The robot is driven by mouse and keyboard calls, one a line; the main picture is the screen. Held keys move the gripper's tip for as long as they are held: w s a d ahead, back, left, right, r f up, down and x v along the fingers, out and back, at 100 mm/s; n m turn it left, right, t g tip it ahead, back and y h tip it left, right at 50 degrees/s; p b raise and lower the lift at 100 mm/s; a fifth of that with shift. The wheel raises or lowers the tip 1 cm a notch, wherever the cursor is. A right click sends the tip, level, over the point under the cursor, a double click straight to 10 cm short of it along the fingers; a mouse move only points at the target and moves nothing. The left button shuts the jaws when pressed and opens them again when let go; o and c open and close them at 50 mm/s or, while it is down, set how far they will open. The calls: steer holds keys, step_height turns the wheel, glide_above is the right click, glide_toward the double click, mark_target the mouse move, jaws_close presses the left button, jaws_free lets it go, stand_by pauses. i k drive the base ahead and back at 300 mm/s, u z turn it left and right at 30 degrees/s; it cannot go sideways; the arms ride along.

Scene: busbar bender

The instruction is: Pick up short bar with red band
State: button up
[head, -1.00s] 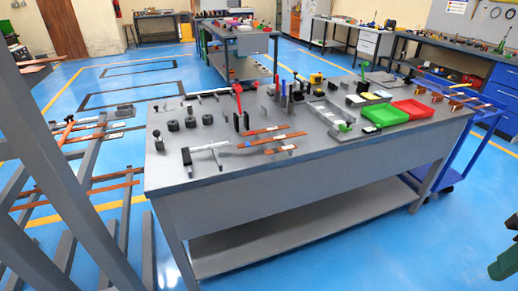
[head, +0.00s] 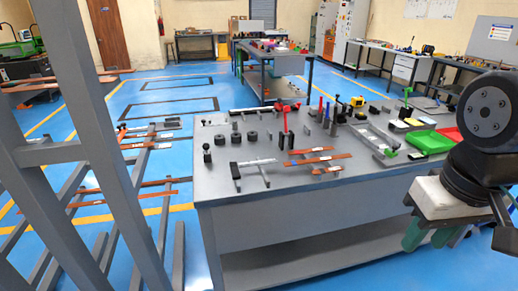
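Copper bars lie on the grey workbench (head: 250,182). One short copper bar (head: 312,150) lies behind a longer one (head: 322,159) near the middle front, both on small grey supports. More copper bars (head: 150,146) rest on the rack at left, some with pale labels. My gripper (head: 428,238) is at the lower right, in front of the bench's right side and well apart from the bars. Its green fingers stand apart with nothing visible between them.
A grey clamp-like tool (head: 250,172), black round pieces (head: 236,138) and upright red-handled tools (head: 285,115) stand near the bars. A green bin (head: 428,142) is at the bench's right. Grey rack posts (head: 88,120) fill the left foreground. Blue floor lies open behind the rack.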

mark_target(296, 152)
steer(key=u, duration=0.1)
steer(key=i, duration=1.35)
steer(key=z, duration=0.9)
